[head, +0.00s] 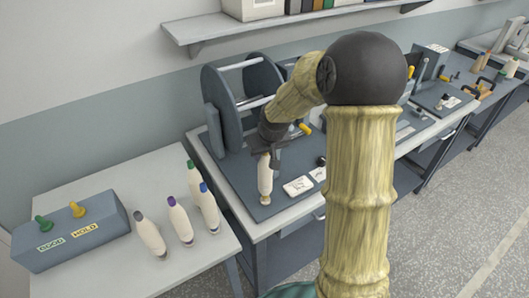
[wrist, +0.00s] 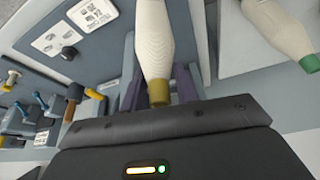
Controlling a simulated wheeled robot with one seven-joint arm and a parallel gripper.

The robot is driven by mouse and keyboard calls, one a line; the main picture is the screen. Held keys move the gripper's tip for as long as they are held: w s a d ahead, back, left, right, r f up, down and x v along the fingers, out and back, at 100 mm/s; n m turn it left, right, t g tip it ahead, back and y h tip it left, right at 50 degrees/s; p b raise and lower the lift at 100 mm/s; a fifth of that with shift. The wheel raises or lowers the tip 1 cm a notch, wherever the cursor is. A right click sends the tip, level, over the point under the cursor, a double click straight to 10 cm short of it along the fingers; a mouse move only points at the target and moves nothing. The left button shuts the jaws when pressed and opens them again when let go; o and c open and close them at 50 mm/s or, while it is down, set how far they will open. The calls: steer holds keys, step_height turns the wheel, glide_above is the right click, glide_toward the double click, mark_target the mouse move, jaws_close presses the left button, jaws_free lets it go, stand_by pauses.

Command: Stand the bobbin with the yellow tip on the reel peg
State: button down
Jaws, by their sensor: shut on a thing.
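My gripper (head: 265,152) is shut on the pale bobbin with the yellow tip (head: 265,175), above or at the front of the grey bench board. The bobbin looks about upright, its lower end dull yellow-brown. In the wrist view the bobbin (wrist: 158,40) lies between the fingers (wrist: 158,85), its yellow end close to the palm. I cannot tell whether its lower end touches anything. I cannot make out a bare reel peg; a dark reel frame (head: 214,98) with pale rods stands behind the gripper, partly hidden by my arm.
Several bobbins with green, blue and purple tips stand on the left table (head: 90,190); a green-tipped one (wrist: 280,30) shows in the wrist view. A grey box (head: 70,232) with green and yellow knobs stands beside them. White cards (head: 298,186) lie right of the held bobbin. A shelf (head: 290,22) hangs above.

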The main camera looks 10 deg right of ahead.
steer(key=shift+f+b, duration=0.7)
steer(key=shift+f, duration=0.25)
steer(key=c, duration=1)
jaws_free()
steer(key=shift+o, duration=0.2)
steer(key=shift+r, duration=0.1)
steer(key=a+b+v, duration=0.1)
steer(key=v, duration=1.6)
steer(key=shift+d+b, duration=0.3)
steer(key=shift+d, duration=0.2)
steer(key=shift+s+r, duration=0.1)
